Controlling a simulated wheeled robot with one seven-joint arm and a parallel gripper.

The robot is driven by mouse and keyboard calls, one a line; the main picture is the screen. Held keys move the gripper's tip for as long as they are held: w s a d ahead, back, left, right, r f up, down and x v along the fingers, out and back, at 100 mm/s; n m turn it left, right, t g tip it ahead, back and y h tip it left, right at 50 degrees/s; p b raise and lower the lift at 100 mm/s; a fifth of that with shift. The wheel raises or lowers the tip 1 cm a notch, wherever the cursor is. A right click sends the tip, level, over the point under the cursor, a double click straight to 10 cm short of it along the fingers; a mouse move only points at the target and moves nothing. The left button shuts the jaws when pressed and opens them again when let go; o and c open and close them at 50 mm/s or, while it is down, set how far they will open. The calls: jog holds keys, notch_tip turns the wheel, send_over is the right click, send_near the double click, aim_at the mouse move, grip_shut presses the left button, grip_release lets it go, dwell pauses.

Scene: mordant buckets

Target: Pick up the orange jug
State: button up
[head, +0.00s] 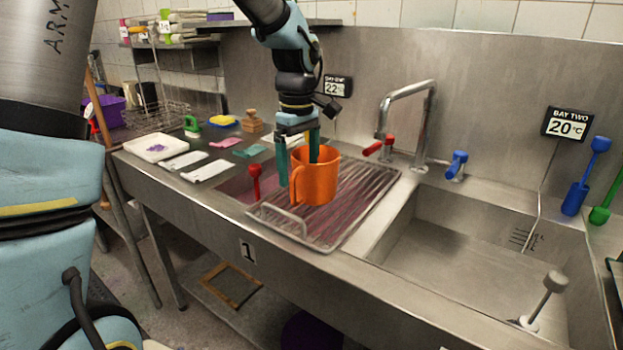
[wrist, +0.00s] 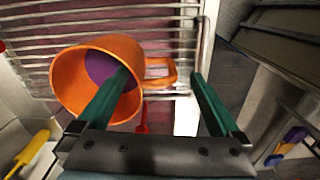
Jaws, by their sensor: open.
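The orange jug (head: 318,186) stands upright on the wire rack in the head view, its handle toward the left. In the wrist view the jug (wrist: 68,82) shows its open mouth, with something purple inside, and its handle on the right. My gripper (head: 298,168) is open from above at the jug. In the wrist view my gripper (wrist: 160,78) has its left finger over or inside the mouth and its right finger just beyond the handle. The near wall and handle lie between the fingers. I cannot tell whether either finger touches the jug.
The wire rack (head: 293,224) lies over a left basin with reddish liquid. A red-handled tool (head: 255,182) stands left of the jug. A curved tap (head: 404,105) and a red tap handle (head: 377,146) are behind right. The right sink (head: 470,255) is mostly clear.

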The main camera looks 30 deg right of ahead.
aim_at(300, 202)
jog(key=shift+w+d+f+p, duration=0.1)
jog(key=shift+f+p, duration=0.5)
jog(key=shift+f, duration=1.15)
jog(key=shift+w+f+p, duration=0.1)
jog(key=shift+f+p, duration=0.5)
jog(key=shift+f, duration=1.1)
jog(key=shift+c, duration=0.2)
grip_shut()
